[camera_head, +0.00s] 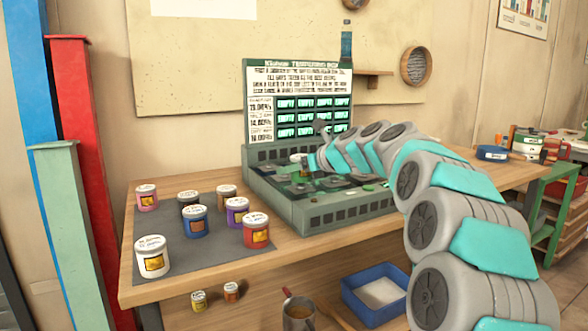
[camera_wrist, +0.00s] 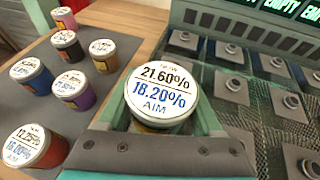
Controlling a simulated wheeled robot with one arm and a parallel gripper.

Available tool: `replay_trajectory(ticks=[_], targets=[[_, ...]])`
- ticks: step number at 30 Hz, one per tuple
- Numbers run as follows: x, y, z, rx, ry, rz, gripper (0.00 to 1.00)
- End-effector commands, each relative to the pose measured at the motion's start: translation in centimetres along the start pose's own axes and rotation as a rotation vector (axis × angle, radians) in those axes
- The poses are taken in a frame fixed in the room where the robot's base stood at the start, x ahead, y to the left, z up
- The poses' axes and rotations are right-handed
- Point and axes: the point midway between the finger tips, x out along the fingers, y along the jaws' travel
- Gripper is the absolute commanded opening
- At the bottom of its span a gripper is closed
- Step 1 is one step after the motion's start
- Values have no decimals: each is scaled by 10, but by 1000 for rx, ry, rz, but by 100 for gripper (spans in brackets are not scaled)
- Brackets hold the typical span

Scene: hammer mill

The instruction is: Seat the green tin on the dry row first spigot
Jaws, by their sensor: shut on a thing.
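My gripper (camera_wrist: 161,112) is shut on a tin (camera_wrist: 160,92), its teal fingers on either side. The tin's white lid reads 21.60% and 18.20% AIM. Its side is mostly hidden, so I cannot confirm that it is green. In the head view my gripper (camera_head: 309,163) is over the left part of the green tempering desk (camera_head: 340,210). I cannot read which row is dry.
Several lidded tins, including a white one (camera_head: 152,258) and a red one (camera_head: 256,231), stand on a grey mat (camera_head: 225,262) left of the desk. The upright panel (camera_head: 299,100) shows "EMPTY" cells.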

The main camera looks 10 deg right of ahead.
Motion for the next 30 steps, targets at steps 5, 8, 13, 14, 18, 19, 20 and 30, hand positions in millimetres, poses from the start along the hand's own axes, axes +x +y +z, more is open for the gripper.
replay_trajectory(ticks=[5,8,13,14,18,19,20,30], targets=[[0,0,0,0,-1,0,1],[0,0,0,0,-1,0,1],[0,0,-1,0,-1,0,1],[1,0,-2,0,-1,0,1],[2,0,-5,0,-1,0,1],[2,0,-5,1,-1,0,1],[2,0,-6,1,-1,0,1],[5,0,-13,0,-1,-1,1]])
